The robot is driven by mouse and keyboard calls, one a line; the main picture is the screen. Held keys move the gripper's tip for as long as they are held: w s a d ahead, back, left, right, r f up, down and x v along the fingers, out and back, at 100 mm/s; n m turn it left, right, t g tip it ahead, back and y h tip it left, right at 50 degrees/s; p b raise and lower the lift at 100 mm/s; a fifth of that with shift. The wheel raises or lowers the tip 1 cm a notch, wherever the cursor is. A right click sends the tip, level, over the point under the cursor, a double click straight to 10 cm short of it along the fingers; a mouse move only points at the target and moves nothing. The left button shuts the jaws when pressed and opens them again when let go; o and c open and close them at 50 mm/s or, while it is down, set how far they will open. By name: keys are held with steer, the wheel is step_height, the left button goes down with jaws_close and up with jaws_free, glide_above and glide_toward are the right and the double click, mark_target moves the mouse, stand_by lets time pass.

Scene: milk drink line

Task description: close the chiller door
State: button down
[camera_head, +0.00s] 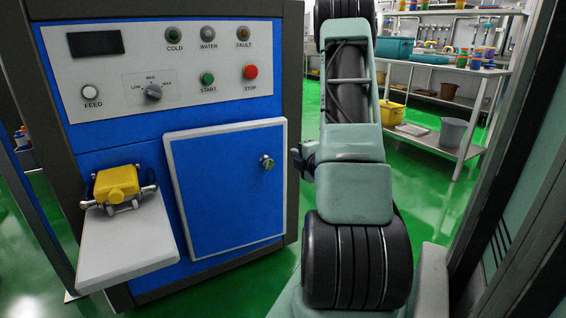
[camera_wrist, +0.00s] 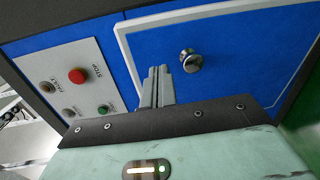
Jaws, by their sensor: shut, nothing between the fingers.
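The chiller door (camera_head: 226,196) is a blue panel with a pale frame on the front of the blue machine, with a round metal knob (camera_head: 267,162) near its upper right. It lies nearly parallel to the machine front; I cannot tell whether a small gap remains. In the wrist view the door (camera_wrist: 235,65) and knob (camera_wrist: 190,61) are close in front. My gripper (camera_wrist: 158,71) is shut and empty, with its fingertips just left of the knob there, apart from it in the picture.
The control panel (camera_head: 135,105) has buttons, lamps and a dial above the door. A pale shelf (camera_head: 130,245) with a yellow fitting (camera_head: 117,184) juts out left of the door. A table (camera_head: 440,140) with containers stands behind right. A dark frame stands close on the right.

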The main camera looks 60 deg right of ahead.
steer(key=s+m+h+b, duration=0.1)
steer(key=s+b, duration=0.1)
steer(key=b, duration=0.2)
glide_toward(280, 136)
steer(key=shift+t, duration=0.3)
steer(key=x, duration=0.6)
steer(key=shift+w+d+f, duration=0.15)
steer(key=shift+w+f, duration=0.25)
steer(key=shift+n+t+y, duration=0.4)
steer(key=shift+t+y, duration=0.1)
steer(key=x, duration=0.4)
steer(key=shift+s+d, duration=0.1)
steer(key=shift+d, duration=0.25)
steer(key=shift+w+d+r+y, duration=0.25)
steer(key=shift+w+y, duration=0.05)
steer(key=shift+w, duration=0.05)
